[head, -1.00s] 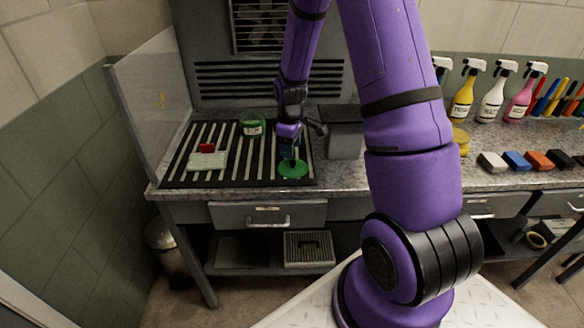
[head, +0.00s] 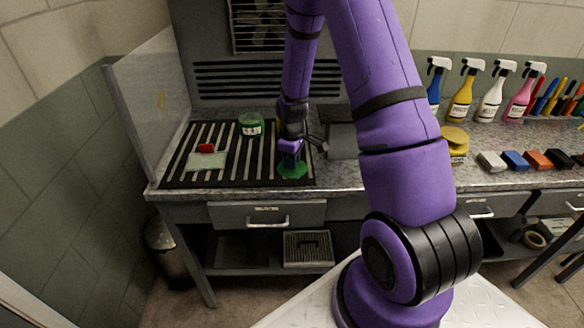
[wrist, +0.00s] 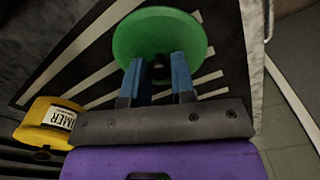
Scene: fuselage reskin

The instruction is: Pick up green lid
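The green lid (head: 292,172), a round disc, lies near the front right of the black-and-white striped mat (head: 175,181) on the bench. Whether the fingers touch the knob is hard to tell. In the head view my gripper (head: 291,162) hides part of the lid.
A green labelled jar (head: 251,124) stands behind on the mat. A pale cloth-like item (head: 206,161) with a red piece lies on the left. A grey box (head: 343,141) stands to the right. An upright panel (head: 150,105) bounds the left side. Spray bottles (head: 461,95) stand further right.

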